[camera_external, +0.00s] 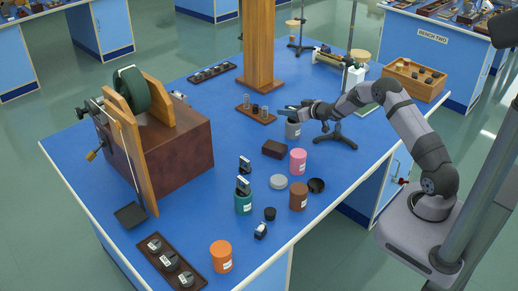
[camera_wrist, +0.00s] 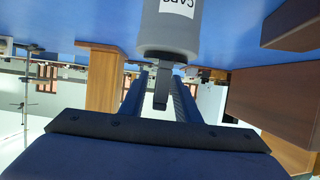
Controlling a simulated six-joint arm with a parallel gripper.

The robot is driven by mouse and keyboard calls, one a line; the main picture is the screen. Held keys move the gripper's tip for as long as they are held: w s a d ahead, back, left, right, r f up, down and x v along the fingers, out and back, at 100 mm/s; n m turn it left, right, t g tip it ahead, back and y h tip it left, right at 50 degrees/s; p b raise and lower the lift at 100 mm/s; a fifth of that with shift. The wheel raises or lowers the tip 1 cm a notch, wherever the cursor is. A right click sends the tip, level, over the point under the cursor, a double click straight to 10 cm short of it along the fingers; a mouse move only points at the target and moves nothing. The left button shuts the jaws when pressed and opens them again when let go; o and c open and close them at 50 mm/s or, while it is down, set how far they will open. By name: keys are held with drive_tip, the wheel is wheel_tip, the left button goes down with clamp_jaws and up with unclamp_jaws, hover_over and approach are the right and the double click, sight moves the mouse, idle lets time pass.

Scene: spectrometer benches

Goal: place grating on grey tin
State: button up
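The grey tin (camera_external: 293,130) stands upright on the blue bench; in the wrist view its labelled side (camera_wrist: 172,25) shows upside down. A dark, narrow piece (camera_wrist: 161,92), seemingly the grating, is between my fingers at the tin's lid end; it seems to touch the lid, but I cannot be sure. My gripper (camera_external: 297,109) is level over the tin, and in the wrist view its two fingers (camera_wrist: 160,82) are spread with gaps beside the piece. In the external view the fingers largely hide it.
A teal tin (camera_external: 243,204) with a small mounted piece on top, a pink tin (camera_external: 298,161), a brown tin (camera_external: 298,196) and an orange tin (camera_external: 221,256) stand nearer. A dark brown block (camera_external: 274,149) is close by. A wooden pillar (camera_external: 259,45) and a small rack (camera_external: 256,115) stand beyond.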

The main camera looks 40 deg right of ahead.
drive_tip(key=shift+s+r, duration=0.15)
drive_tip(key=shift+s, duration=0.05)
drive_tip(key=b+v, duration=0.2)
drive_tip(key=v, duration=0.9)
drive_tip(key=shift+s, duration=0.3)
drive_tip(key=shift+r, duration=0.15)
drive_tip(key=s+a+f+g, duration=0.2)
drive_tip(key=s+a+g, duration=0.2)
drive_tip(key=s, duration=0.8)
drive_tip(key=s+a+f+g, duration=0.2)
drive_tip(key=s+a+g, duration=0.3)
drive_tip(key=s, duration=0.7)
drive_tip(key=s+a+f+g, duration=0.2)
drive_tip(key=s+a+g, duration=0.2)
drive_tip(key=s+a, duration=0.3)
drive_tip(key=s, duration=0.5)
drive_tip(key=shift+s+a+g, duration=0.25)
drive_tip(key=shift+g, duration=0.05)
